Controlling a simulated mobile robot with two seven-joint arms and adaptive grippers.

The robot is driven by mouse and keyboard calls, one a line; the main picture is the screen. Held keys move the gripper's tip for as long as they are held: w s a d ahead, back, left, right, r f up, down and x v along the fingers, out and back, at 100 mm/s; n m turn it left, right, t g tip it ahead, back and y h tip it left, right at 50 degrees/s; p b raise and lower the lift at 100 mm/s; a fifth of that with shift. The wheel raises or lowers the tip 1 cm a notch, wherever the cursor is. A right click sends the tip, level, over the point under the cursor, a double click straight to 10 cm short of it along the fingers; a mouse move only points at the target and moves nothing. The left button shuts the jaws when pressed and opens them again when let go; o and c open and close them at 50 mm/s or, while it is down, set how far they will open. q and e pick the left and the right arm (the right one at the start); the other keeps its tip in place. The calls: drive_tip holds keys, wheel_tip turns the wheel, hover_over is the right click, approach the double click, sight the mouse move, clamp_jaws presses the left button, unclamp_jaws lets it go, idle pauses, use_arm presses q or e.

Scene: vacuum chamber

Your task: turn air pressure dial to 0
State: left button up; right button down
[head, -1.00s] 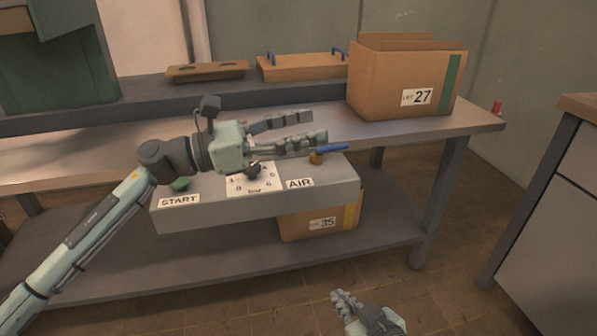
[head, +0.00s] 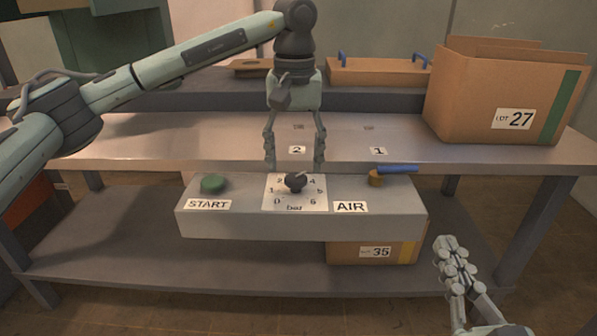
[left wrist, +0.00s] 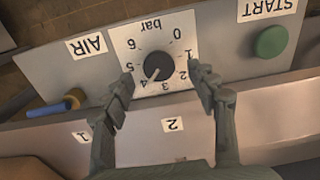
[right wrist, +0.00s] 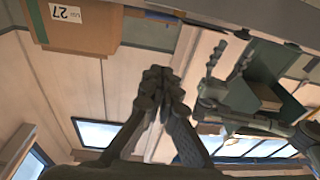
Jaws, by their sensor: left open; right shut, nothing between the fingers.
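The air pressure dial is a black knob (head: 295,182) on a white "bar" scale plate (head: 281,202), on a grey control box (head: 390,222). In the left wrist view the knob (left wrist: 158,65) shows a pale pointer line directed at about 4, toward the 3 side. My left gripper (head: 295,164) points down above the dial, open. In the left wrist view its fingertips (left wrist: 161,84) lie on either side of the knob, apart from it. My right gripper (head: 449,245) is shut and empty, low at the right, away from the box; it also shows in the right wrist view (right wrist: 160,82).
A green START button (head: 213,184) is left of the dial. A blue-handled brass valve (head: 376,179) is to its right, by the AIR label (head: 350,207). Behind stand a LOT 27 carton (head: 470,95) and a wooden tray (head: 375,73). A LOT 35 carton (head: 345,252) sits below.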

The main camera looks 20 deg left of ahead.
sight(296, 184)
use_arm(q)
drive_tip(key=shift+f, duration=1.45)
use_arm(e)
drive_tip(key=shift+s+a+r+t, duration=0.2)
drive_tip(key=shift+r+t, duration=0.2)
drive_tip(key=shift+r, duration=0.35)
use_arm(q)
drive_tip(key=shift+d, duration=0.1)
drive_tip(key=c, duration=1.2)
drive_tip(key=shift+o, duration=0.2)
use_arm(e)
drive_tip(key=shift+f, duration=0.1)
